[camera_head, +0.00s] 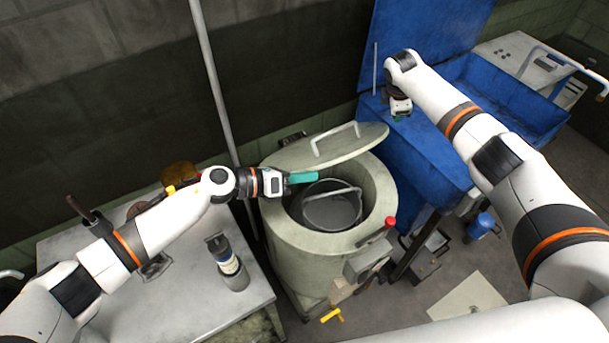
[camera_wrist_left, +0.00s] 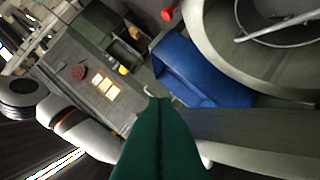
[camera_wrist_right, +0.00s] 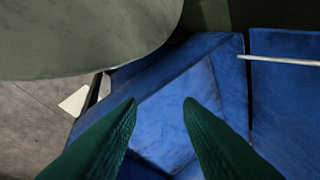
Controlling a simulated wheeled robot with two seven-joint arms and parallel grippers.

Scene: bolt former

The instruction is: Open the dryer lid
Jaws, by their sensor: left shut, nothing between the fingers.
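The dryer (camera_head: 318,262) is a round grey-green drum in the middle of the head view. Its lid (camera_head: 345,148), with a pale bar handle (camera_head: 334,134), stands tilted up at the back, leaving the mouth uncovered. A mesh basket with a handle (camera_head: 332,212) sits inside. My left gripper (camera_head: 316,177) is shut and empty over the mouth, just in front of the lid; whether it touches the lid is unclear. Its closed fingers fill the bottom of the left wrist view (camera_wrist_left: 160,105). My right gripper (camera_head: 400,112) is beyond the dryer, right of the lid; its fingers are apart in the right wrist view (camera_wrist_right: 160,102).
A blue bin (camera_head: 420,150) stands right behind the dryer. A red knob (camera_head: 390,221) sticks up at the dryer's front right. A grey pole (camera_head: 215,80) rises behind.

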